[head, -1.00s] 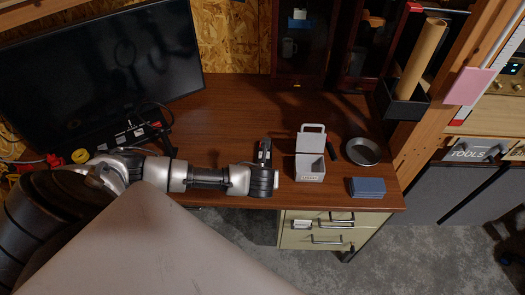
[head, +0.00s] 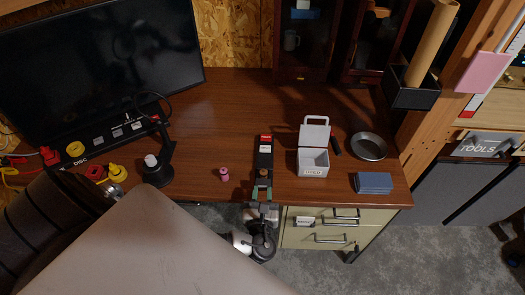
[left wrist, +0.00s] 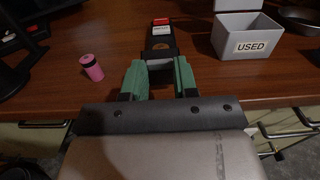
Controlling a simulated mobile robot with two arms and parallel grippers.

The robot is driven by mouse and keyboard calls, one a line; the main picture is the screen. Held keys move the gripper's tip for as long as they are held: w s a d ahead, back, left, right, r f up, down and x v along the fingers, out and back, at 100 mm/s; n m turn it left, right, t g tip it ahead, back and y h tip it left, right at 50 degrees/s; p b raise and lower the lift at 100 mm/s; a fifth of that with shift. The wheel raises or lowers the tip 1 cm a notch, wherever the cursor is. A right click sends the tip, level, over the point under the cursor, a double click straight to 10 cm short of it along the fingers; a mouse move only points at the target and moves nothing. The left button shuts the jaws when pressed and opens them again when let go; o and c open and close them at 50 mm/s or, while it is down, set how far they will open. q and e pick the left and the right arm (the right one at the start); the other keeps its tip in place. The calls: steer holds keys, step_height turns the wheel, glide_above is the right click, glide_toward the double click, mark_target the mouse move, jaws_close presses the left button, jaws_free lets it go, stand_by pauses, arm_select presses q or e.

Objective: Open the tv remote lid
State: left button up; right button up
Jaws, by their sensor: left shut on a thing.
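A long black device that looks like the tv remote (head: 265,156) lies on the bench with its far end red and a white label below it. It also shows in the left wrist view (left wrist: 161,36). A round brown patch sits near its close end. My left gripper (head: 262,191) has green fingers and reaches in from the bench's front edge. In the left wrist view its fingers (left wrist: 160,80) stand on both sides of the device's near end and are shut on it. I cannot make out the lid's edge. My right gripper is not in view.
A pink cylinder (head: 224,174) stands left of the device. A lamp (head: 158,170) stands left.

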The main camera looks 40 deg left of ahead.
arm_select(q)
steer(key=shift+s+d+f+t+y+b, duration=0.15)
steer(key=shift+s+f+t+y+b, duration=0.05)
steer(key=shift+f+t+y+b, duration=0.55)
steer(key=shift+r, duration=0.1)
steer(key=o, duration=0.9)
steer(key=shift+o, duration=0.2)
steer(key=b+v, duration=0.2)
steer(key=v, duration=0.8)
steer(key=shift+s, duration=0.45)
steer(key=shift+d, duration=0.1)
